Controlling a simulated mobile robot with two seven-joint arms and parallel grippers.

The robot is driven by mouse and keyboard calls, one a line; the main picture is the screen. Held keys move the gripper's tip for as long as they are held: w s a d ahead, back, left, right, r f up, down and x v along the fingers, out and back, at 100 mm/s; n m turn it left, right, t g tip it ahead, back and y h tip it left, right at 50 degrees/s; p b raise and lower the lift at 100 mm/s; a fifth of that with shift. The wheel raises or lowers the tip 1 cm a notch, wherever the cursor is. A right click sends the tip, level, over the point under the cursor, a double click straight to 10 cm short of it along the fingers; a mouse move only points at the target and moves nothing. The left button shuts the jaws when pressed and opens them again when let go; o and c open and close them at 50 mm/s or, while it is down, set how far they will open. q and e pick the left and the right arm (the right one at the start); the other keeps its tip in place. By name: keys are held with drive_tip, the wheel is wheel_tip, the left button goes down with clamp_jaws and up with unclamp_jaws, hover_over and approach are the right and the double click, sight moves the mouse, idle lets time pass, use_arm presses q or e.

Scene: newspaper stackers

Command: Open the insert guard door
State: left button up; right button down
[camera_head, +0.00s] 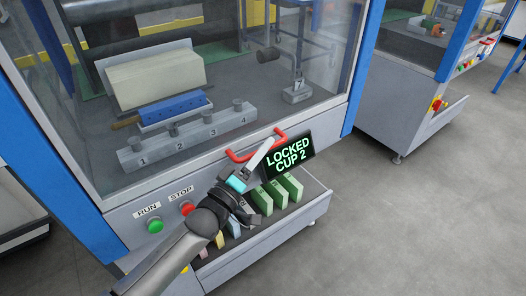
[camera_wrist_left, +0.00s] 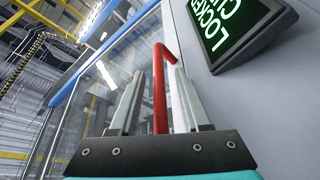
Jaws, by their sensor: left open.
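The insert guard door (camera_head: 80,120) is a clear panel on the front of the machine, and it appears closed. Its red bar handle (camera_head: 237,157) sits at the lower edge of the door. My left gripper (camera_head: 266,146) is at the handle, and its fingers cover part of the bar in the head view. In the left wrist view, the red handle (camera_wrist_left: 159,95) stands between the two spread fingers of the left gripper (camera_wrist_left: 157,73). Gaps show on both sides of the bar, though contact is hard to judge. My right gripper is not in view.
A display (camera_head: 289,152) reading "LOCKED CUP 2" is just right of the handle. A green RUN button (camera_head: 155,226) and red STOP button (camera_head: 187,208) are on the panel. Colored blocks (camera_head: 276,193) stand in a lower tray. Numbered cups (camera_head: 174,130) are behind the door. Floor at right is clear.

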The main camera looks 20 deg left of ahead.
use_arm(q)
drive_tip(key=shift+w+d, duration=0.1)
drive_tip(key=shift+w, duration=0.2)
drive_tip(key=shift+c, duration=0.2)
clamp_jaws()
idle(1.1)
